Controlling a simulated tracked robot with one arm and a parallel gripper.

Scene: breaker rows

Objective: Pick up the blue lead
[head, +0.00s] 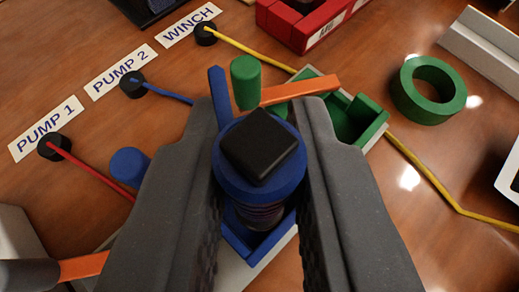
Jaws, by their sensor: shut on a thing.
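My gripper (262,150) is shut on a blue round plug (232,185) with a black square top, and dark ribs show below its disc. The plug is between the two dark fingers. The blue lead (170,94) runs from a black round base (132,84) by the PUMP 2 label (121,72) towards the left finger. The finger hides its far end, so I cannot see it join the plug. A blue open-topped housing (262,247) shows directly below the plug; I cannot tell whether the plug touches it.
A green housing (372,108), green cylinder (245,82) and orange bar (302,90) are just behind the plug. A red lead (95,168) lies left, a yellow lead (420,165) right. A green ring (461,103) and red housing (300,25) stand farther back. Bare wood lies at right.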

